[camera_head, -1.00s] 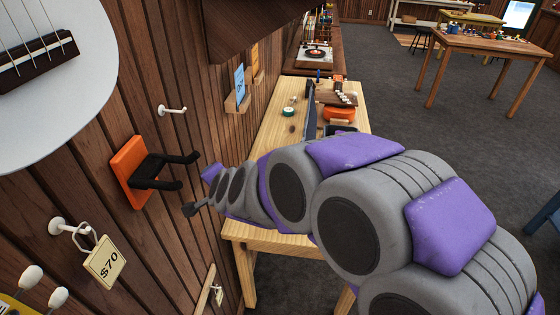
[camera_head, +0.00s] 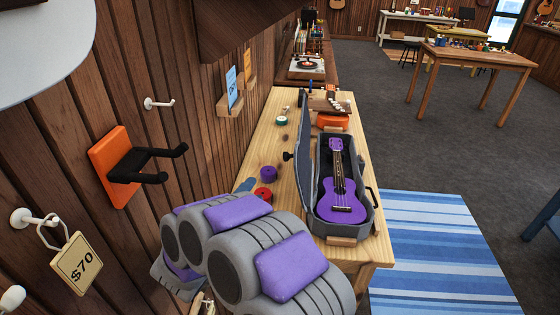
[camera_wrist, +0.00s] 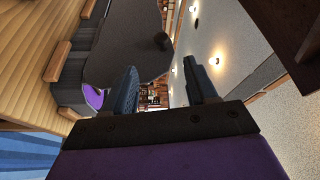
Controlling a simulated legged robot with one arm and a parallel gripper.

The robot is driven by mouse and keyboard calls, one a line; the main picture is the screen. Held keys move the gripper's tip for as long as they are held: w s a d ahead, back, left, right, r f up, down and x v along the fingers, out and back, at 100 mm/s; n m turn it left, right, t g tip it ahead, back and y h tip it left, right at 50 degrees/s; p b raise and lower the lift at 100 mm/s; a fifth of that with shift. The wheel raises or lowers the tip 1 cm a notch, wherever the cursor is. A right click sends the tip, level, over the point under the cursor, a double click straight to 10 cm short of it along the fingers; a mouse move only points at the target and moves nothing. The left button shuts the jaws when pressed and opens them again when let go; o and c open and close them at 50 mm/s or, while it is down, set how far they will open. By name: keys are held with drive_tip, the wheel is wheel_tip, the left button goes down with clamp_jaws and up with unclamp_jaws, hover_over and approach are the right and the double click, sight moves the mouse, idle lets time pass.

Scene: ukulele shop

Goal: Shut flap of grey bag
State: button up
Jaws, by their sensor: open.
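The grey bag (camera_head: 371,222) lies open on the wooden table in the head view, with a purple ukulele (camera_head: 340,195) inside. Its flap (camera_head: 305,150) stands up along the bag's left side, with a small dark knob (camera_head: 288,156) on its outer face. In the wrist view the flap (camera_wrist: 120,45) shows as a dark panel with its knob (camera_wrist: 162,41), and a bit of the purple ukulele (camera_wrist: 93,97) shows below. My gripper (camera_wrist: 163,85) is open and empty, apart from the flap. In the head view my arm's own links hide the gripper.
The wooden table (camera_head: 262,150) also bears purple and red round items (camera_head: 267,173) left of the flap. An orange wall hanger (camera_head: 109,165) and white hook (camera_head: 158,104) stick out at left. The floor right of the table is clear, with a blue striped rug (camera_head: 440,240).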

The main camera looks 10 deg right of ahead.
drive_tip(key=d, duration=0.4)
drive_tip(key=p, duration=0.3)
approach(286, 160)
drive_tip(key=w, duration=0.2)
drive_tip(key=x, duration=0.3)
drive_tip(key=p+x, duration=0.1)
drive_tip(key=x, duration=0.1)
drive_tip(key=d+p+x, duration=0.1)
drive_tip(key=x, duration=0.2)
drive_tip(key=shift+s+d+r, duration=0.15)
drive_tip(key=shift+s+d, duration=0.05)
drive_tip(key=shift+w+a+p, duration=0.1)
drive_tip(key=shift+w+p, duration=0.25)
drive_tip(key=shift+w, duration=0.2)
drive_tip(key=shift+w+a, duration=0.15)
drive_tip(key=shift+a, duration=0.15)
drive_tip(key=shift+d, duration=0.6)
drive_tip(key=shift+c, duration=0.3)
drive_tip(key=shift+d, duration=0.2)
drive_tip(key=shift+c, duration=0.8)
drive_tip(key=c, duration=0.3)
drive_tip(key=shift+a, duration=0.4)
drive_tip(key=c, duration=0.4)
clamp_jaws()
